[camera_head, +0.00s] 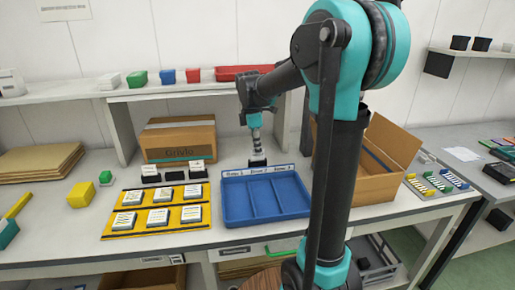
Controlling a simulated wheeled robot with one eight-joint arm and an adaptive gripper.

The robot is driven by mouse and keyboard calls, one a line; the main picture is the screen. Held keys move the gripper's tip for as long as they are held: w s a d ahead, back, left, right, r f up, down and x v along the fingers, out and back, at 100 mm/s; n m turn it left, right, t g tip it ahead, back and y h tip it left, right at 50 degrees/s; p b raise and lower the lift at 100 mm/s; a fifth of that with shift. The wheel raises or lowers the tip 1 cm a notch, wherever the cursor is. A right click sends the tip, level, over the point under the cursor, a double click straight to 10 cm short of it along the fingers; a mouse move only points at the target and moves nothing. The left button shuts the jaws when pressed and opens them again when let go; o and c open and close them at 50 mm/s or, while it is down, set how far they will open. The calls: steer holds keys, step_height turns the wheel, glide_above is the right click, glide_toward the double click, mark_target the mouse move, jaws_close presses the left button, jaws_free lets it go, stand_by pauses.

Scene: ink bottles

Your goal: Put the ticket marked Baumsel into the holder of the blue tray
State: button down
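The blue tray (265,198) lies on the table with three compartments and a pale labelled strip (257,172) along its back edge. My gripper (258,158) points down just behind that edge; its fingers are too small to tell open from shut. A dark piece shows at its tip, and I cannot tell whether it is finger, holder or something held. Three black stands with white tickets (150,170), (173,166), (196,164) stand in a row left of the tray. The writing is too small to read, so I cannot pick out the Baumsel ticket.
Yellow boards (128,226) bearing several white-topped pieces lie left of the tray. A closed cardboard box (180,142) stands behind the ticket stands; an open one (376,190) stands right of the tray, partly behind my arm. A shelf (170,88) overhangs the back.

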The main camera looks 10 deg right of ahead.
stand_by(0.3)
steer(key=c, duration=1.6)
jaws_free()
steer(key=shift+c, duration=0.2)
step_height(320, 180, up, 12)
steer(key=a, duration=0.1)
steer(key=shift+a, duration=0.25)
steer(key=shift+f, duration=0.15)
